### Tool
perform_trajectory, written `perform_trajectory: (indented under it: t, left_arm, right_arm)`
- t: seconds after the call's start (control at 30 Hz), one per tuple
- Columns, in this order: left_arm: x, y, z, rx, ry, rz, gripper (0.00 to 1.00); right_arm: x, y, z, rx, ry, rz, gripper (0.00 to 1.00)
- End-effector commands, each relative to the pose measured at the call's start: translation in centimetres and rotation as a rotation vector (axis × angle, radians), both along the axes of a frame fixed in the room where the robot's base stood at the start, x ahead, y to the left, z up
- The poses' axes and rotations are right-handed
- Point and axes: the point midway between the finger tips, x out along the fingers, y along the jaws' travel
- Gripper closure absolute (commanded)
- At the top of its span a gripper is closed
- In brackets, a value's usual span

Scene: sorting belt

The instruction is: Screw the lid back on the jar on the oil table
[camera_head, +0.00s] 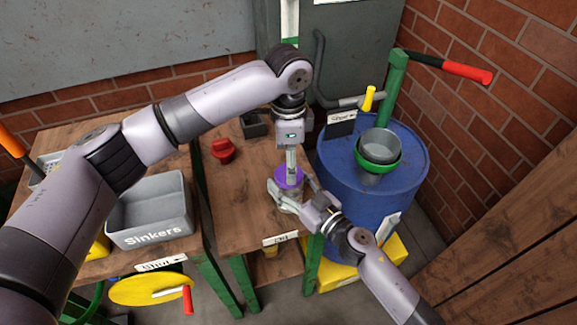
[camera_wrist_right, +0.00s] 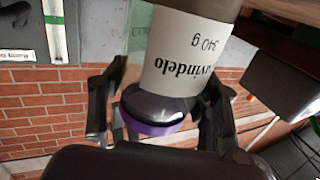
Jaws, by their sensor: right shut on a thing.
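The jar (camera_head: 285,195) stands upright near the front right of the oil table (camera_head: 240,205). Its purple lid (camera_head: 288,177) shows at its top, but I cannot tell how tightly it sits. My right gripper (camera_head: 303,197) is shut on the jar's side, reaching in from the lower right. In the right wrist view the jar's white label (camera_wrist_right: 190,55) reads "340 g", and the purple lid (camera_wrist_right: 150,127) shows below it, between black fingers. My left gripper (camera_head: 291,165) points straight down over the lid. Its fingers look narrow, and whether they grip the lid is unclear.
A red object (camera_head: 222,151) lies on the table left of the jar. A blue drum (camera_head: 365,180) with green and grey bowls (camera_head: 380,148) stands close on the right. A grey bin marked "Sinkers" (camera_head: 150,212) is on the left table. The middle of the oil table is clear.

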Motion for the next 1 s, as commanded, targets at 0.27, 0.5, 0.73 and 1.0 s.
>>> perform_trajectory:
  t: [0.27,0.5,0.73,1.0]
  left_arm:
    - [0.0,0.0,5.9,0.0,-0.003,-0.001,0.23]
    - [0.0,0.0,8.2,0.0,0.0,0.0,0.23]
    - [0.0,0.0,8.3,0.001,0.0,0.0,0.23]
    - [0.0,0.0,8.3,0.001,0.0,0.0,0.23]
  right_arm:
    - [0.0,0.0,0.0,0.0,0.0,0.0,1.0]
    - [0.0,0.0,0.0,0.0,0.0,0.0,1.0]
    - [0.0,0.0,0.0,0.0,0.0,0.0,1.0]
    - [0.0,0.0,0.0,0.0,0.0,0.0,0.3]
